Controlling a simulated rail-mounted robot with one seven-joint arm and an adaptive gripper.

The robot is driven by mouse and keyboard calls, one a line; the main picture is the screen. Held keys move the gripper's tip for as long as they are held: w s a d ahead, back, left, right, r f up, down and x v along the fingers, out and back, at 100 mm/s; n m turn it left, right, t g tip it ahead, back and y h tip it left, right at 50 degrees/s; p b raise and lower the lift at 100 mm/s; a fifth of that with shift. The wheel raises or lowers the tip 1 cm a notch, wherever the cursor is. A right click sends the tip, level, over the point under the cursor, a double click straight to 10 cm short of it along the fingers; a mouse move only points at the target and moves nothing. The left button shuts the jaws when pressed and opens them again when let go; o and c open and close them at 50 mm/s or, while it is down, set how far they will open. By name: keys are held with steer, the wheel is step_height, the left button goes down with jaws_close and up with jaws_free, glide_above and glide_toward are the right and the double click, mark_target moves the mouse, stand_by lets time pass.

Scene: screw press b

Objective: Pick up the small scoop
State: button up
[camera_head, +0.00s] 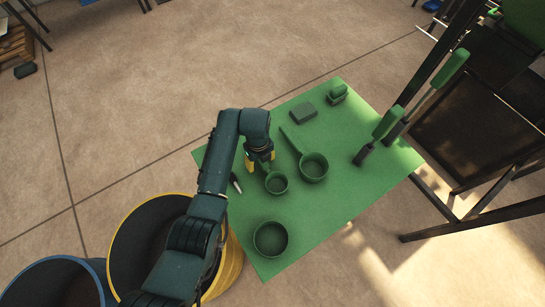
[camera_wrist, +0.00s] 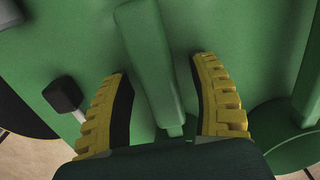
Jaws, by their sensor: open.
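The small green scoop (camera_head: 277,184) lies on the green table (camera_head: 345,210), its round cup just below my gripper (camera_head: 259,163) in the head view. In the wrist view its handle (camera_wrist: 148,60) runs between the two yellow, black-padded fingers of my gripper (camera_wrist: 160,68). The fingers are open, one on each side, with gaps to the handle. The cup appears hidden behind the gripper body there. I cannot tell the exact height of the fingertips over the table.
A larger green scoop (camera_head: 314,168) lies close on the right. A dark-handled tool (camera_head: 235,183) lies on the left. A bowl (camera_head: 270,239) is nearer, and a flat block (camera_head: 303,113) farther back. A yellow-rimmed bin (camera_head: 238,262) stands by the table's left edge.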

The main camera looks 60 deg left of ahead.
jaws_close()
stand_by(0.4)
step_height(320, 180, up, 10)
steer(key=shift+r+p, duration=0.1)
steer(key=shift+p, duration=1.1)
steer(key=c, duration=0.9)
jaws_free()
jaws_close()
steer(key=shift+w, duration=0.1)
